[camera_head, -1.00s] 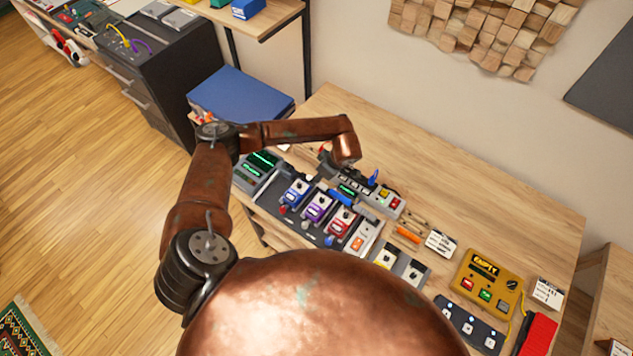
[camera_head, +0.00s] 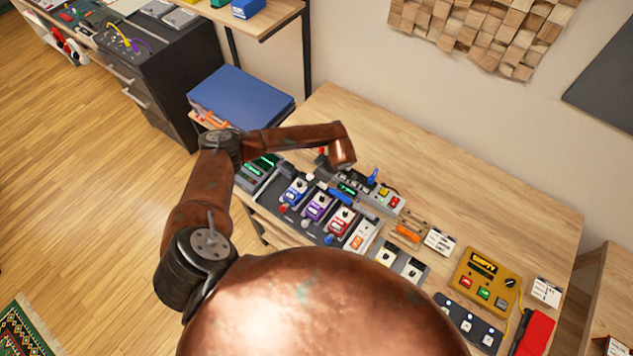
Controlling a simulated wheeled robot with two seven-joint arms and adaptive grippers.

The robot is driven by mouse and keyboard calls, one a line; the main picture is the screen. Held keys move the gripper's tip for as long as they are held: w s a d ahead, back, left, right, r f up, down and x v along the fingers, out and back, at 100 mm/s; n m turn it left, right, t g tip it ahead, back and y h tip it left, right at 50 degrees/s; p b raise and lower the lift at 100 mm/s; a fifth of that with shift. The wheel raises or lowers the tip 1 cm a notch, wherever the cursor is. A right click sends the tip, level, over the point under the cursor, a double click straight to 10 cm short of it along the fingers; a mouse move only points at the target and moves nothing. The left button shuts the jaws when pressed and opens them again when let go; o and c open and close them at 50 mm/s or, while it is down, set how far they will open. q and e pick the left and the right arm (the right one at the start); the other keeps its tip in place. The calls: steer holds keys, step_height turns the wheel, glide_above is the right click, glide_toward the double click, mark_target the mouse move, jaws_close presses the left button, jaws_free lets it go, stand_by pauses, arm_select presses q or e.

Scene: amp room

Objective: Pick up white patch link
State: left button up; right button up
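My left arm reaches from the left over the pedals, its copper wrist above the back of the pedalboard. My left gripper (camera_head: 325,171) is mostly hidden below and beside the wrist, and its fingers cannot be made out. I cannot pick out the white patch link for certain; small light-coloured parts lie around the pedals near the wrist. The pedalboard (camera_head: 309,235) carries blue, purple and red pedals in a row, with a white pedal (camera_head: 361,237) at its right end. My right gripper is not in view.
A wooden table (camera_head: 480,200) holds the gear, with bare wood behind it. An orange tool (camera_head: 407,233), a label card (camera_head: 440,241), a yellow box (camera_head: 486,278), a footswitch strip (camera_head: 471,325) and a red object (camera_head: 534,334) lie to the right. A blue case (camera_head: 240,97) stands at the left.

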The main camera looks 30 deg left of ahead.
arm_select(q)
steer(key=shift+f, duration=0.15)
steer(key=shift+c, duration=0.7)
jaws_close()
